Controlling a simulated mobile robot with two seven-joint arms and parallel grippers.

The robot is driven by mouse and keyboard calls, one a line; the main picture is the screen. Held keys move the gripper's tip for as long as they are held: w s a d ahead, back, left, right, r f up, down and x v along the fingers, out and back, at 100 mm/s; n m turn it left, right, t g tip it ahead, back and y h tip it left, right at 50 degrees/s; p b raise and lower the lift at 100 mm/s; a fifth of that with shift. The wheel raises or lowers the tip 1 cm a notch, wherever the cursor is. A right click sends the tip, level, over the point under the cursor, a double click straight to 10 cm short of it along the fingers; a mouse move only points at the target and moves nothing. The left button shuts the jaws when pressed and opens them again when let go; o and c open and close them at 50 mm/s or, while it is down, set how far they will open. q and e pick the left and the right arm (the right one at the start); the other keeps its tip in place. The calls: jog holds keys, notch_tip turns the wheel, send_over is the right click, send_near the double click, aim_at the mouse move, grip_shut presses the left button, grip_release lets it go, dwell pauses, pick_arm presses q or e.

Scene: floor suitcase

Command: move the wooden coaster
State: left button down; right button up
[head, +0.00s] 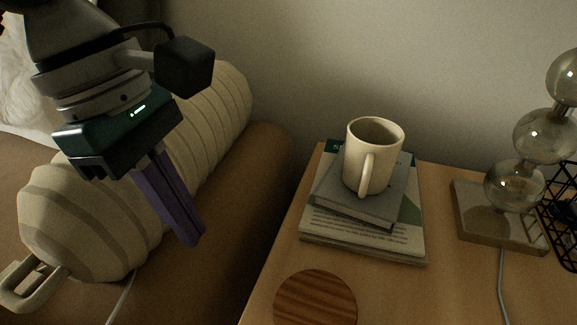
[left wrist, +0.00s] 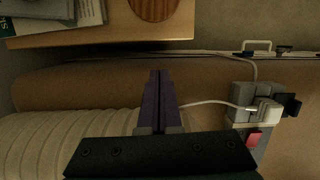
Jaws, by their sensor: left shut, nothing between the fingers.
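The round wooden coaster (head: 315,299) lies flat on the wooden bedside table (head: 408,286), near its front left corner in the head view. In the left wrist view the coaster (left wrist: 153,8) shows at the top edge, partly cut off. My left gripper (head: 193,240) is shut and empty, its purple fingers pointing down over the bed side, left of the table and apart from the coaster. The fingers also show together in the left wrist view (left wrist: 158,78). My right gripper is in neither view.
A cream mug (head: 373,156) stands on stacked books (head: 362,243) behind the coaster. A glass-ball lamp (head: 515,186) with a cord and a black wire basket (head: 563,205) stand at right. The table right of the coaster is clear.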

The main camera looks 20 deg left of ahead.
aim_at(263, 300)
pick_arm(q)
jog(key=d+f+b, duration=0.1)
jog(key=d+f, duration=0.1)
jog(key=f, duration=0.1)
jog(key=d+f+b, duration=0.1)
jog(key=d+f, duration=0.1)
jog(key=f, duration=0.1)
jog(key=d+f+b, duration=0.1)
jog(key=d+f, duration=0.1)
jog(key=f, duration=0.1)
jog(key=shift+w+f+b, duration=0.1)
jog(key=shift+f+b, duration=0.05)
jog(key=shift+b, duration=0.2)
jog(key=shift+d, duration=0.3)
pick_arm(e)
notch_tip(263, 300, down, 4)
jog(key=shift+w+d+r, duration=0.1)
pick_arm(q)
jog(key=shift+d, duration=0.1)
